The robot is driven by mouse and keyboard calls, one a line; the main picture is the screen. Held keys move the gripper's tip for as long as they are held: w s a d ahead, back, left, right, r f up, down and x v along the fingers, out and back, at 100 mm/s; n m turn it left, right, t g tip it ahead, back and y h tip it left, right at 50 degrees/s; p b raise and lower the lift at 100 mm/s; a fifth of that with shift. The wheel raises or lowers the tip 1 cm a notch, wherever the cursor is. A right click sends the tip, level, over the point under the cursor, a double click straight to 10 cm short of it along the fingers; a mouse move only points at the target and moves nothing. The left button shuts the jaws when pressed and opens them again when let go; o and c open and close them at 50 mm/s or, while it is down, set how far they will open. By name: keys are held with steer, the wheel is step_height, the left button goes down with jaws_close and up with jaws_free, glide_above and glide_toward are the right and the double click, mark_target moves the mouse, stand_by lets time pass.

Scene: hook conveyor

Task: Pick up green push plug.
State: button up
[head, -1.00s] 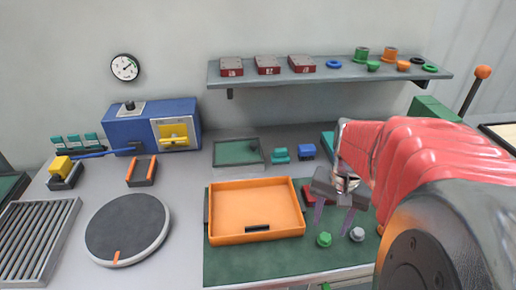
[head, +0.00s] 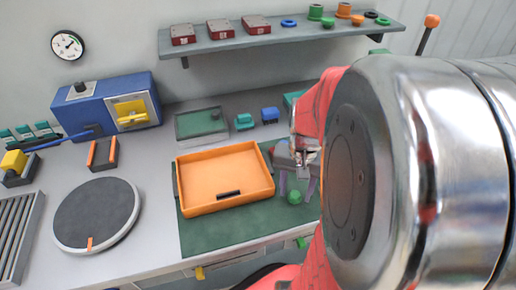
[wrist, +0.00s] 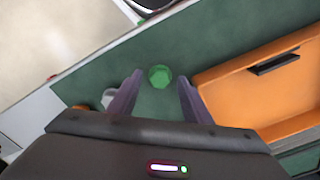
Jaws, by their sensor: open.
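The green push plug (head: 294,198), small with a faceted head, stands on the dark green mat (head: 215,233) just right of the orange tray's front corner. My gripper (head: 296,188) is open and points down at it, with two purple-grey fingers. In the wrist view the plug (wrist: 159,76) appears between the fingertips (wrist: 159,84), nearer the left one, with a gap on each side. Nothing is held. How far the fingertips are above the plug is hard to tell.
A grey plug (wrist: 108,97) lies partly behind the left finger, with an orange piece (wrist: 82,107) beyond it. The orange tray (head: 222,205) is close on the plug's other side. A shelf (head: 290,36) with red boxes and coloured rings runs along the wall.

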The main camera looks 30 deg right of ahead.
mark_target(295, 194)
steer(key=c, duration=1)
steer(key=shift+c, duration=0.2)
jaws_close()
step_height(295, 194, up, 10)
stand_by(0.4)
